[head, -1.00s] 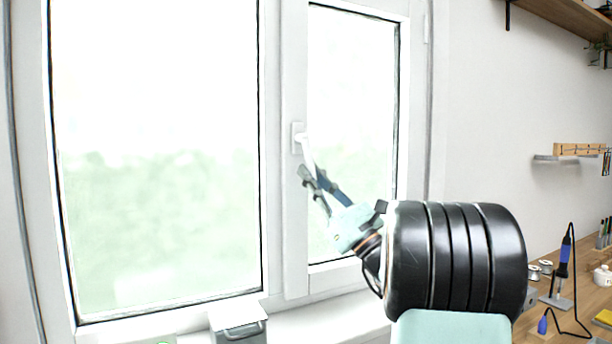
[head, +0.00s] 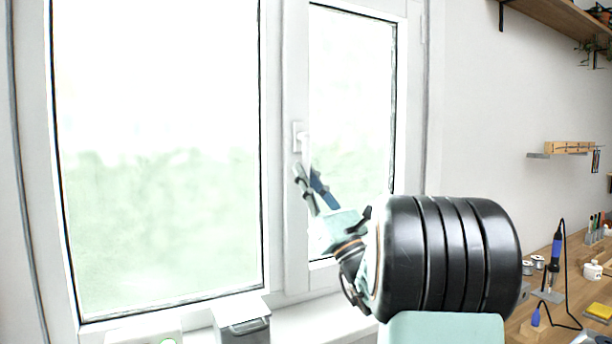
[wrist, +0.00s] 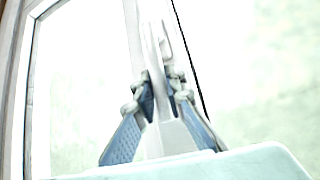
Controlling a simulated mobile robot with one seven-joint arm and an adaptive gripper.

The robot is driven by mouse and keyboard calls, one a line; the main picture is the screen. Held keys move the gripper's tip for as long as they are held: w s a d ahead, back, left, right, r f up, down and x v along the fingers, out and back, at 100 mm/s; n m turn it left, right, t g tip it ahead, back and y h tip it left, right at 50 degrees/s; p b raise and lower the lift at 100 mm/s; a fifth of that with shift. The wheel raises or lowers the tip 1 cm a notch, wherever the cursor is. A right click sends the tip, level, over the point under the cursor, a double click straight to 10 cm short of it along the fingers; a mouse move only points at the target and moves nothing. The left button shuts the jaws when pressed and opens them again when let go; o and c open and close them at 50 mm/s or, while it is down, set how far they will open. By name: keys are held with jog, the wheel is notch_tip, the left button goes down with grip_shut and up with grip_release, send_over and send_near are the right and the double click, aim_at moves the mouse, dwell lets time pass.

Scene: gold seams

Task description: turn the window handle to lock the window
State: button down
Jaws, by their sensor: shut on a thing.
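The white window handle (head: 304,142) is on the frame post between the two panes, its lever pointing nearly straight down. My gripper (head: 306,171) is at the lower part of the lever, coming from below right, with its fingers on either side. In the wrist view the handle (wrist: 153,62) runs down between the blue and grey fingers of my gripper (wrist: 162,90), which are shut on it. The fingers partly hide the lever's lower end. The window sash (head: 295,240) looks flush with the frame.
A grey lidded bin (head: 242,322) stands at the sill below the window. At right, a wooden workbench (head: 558,295) carries a soldering iron (head: 557,250), solder spools and small tools. Wall shelves hang above it.

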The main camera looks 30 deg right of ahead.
dwell(0.3)
jog(key=c, duration=2)
grip_release()
jog(key=shift+o, duration=0.2)
jog(key=shift+f, duration=0.1)
jog(key=v, duration=1.2)
jog(key=shift+a, duration=0.15)
